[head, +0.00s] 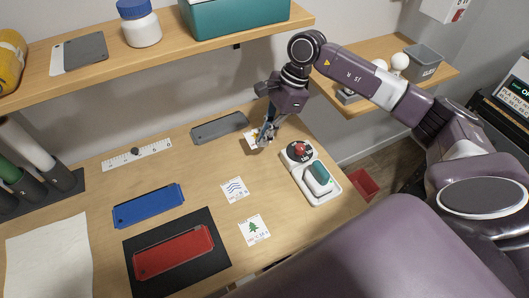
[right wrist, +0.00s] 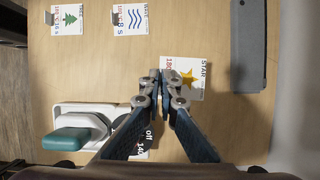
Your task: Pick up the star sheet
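The star sheet is a small white card with a yellow star, lying on the wooden desk in the right wrist view (right wrist: 190,72). In the head view the sheet (head: 249,141) is partly hidden behind my right gripper (head: 263,141). In the right wrist view the right gripper (right wrist: 161,76) points down at the sheet's left edge, its two fingertips close together. The fingertips cover part of that edge. I cannot tell whether they touch the sheet, and nothing is seen lifted. My left gripper is not in view.
A wave sheet (head: 234,189) and a tree sheet (head: 253,229) lie nearer the front. A white holder (head: 325,193) with a teal-topped object stands to the right. A grey plate (head: 219,127) lies behind the star sheet. A shelf (head: 100,82) overhangs the desk's back.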

